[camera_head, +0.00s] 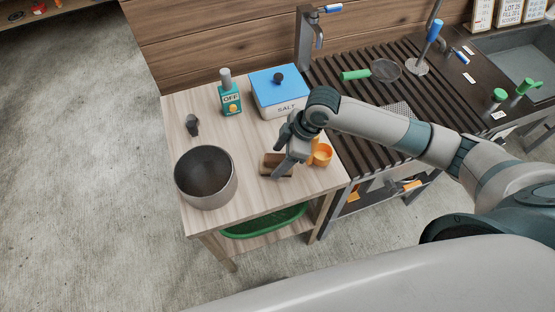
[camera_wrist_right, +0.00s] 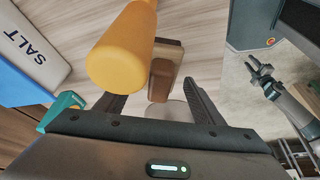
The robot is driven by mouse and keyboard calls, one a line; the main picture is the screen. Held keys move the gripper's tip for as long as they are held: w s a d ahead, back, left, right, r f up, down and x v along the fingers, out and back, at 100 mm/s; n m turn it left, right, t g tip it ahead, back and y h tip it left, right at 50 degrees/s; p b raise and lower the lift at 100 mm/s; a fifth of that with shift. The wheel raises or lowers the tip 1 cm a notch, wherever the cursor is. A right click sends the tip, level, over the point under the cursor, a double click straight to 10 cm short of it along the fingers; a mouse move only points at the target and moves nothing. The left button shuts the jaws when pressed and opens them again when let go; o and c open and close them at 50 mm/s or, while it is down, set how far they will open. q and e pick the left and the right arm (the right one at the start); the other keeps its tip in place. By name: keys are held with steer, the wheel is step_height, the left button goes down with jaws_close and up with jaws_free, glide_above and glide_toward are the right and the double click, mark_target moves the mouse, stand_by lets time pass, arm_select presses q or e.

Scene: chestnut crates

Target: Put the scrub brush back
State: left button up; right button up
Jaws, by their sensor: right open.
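The scrub brush (camera_head: 269,158) looks like a brown wooden block on the light wood table (camera_head: 222,135). In the right wrist view the brush (camera_wrist_right: 163,75) lies ahead of and between my right fingers. My right gripper (camera_head: 280,160) is low over the brush in the head view, partly hiding it. The right gripper (camera_wrist_right: 150,95) is open and empty; I cannot tell whether a finger touches the brush. My left gripper (camera_wrist_right: 258,70) shows small at the right of the wrist view, fingers apart, away from the brush; it is outside the head view.
An orange cup (camera_head: 322,155) stands close right of my right gripper. A blue-lidded SALT box (camera_head: 283,104), a teal OFF device (camera_head: 230,104) and a small dark object (camera_head: 192,125) stand behind. A pot (camera_head: 206,190) stands front left. A green tub (camera_head: 262,224) is below.

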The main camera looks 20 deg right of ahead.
steer(key=b+v, duration=0.1)
steer(key=v, duration=0.9)
steer(key=shift+b, duration=0.4)
